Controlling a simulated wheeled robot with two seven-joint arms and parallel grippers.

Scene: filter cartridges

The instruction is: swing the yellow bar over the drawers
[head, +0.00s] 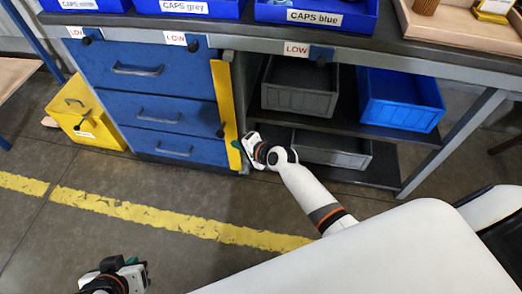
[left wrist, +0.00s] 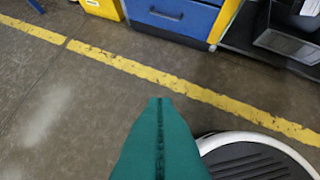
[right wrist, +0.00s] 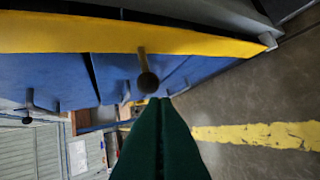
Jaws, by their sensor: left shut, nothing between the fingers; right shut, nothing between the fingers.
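The yellow bar (head: 228,112) stands upright along the right edge of the blue drawer unit (head: 165,95). A dark knob (head: 220,133) shows at its lower left. In the right wrist view the bar (right wrist: 190,42) runs across the top, and a peg-like knob (right wrist: 148,82) sticks out near the fingertips. My right gripper (head: 241,148) is shut and empty, close to the bar's lower part on its right side; I cannot tell if it touches. Its green fingers (right wrist: 160,100) show shut. My left gripper (head: 146,270) is shut and empty, low over the floor; its fingers (left wrist: 160,100) point toward the drawers.
A yellow bin (head: 85,115) stands left of the drawers. Grey crates (head: 300,97) and a blue crate (head: 402,115) sit on shelves to the right. The bench top (head: 240,32) overhangs. The floor in front, with a yellow line (head: 150,215), is clear.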

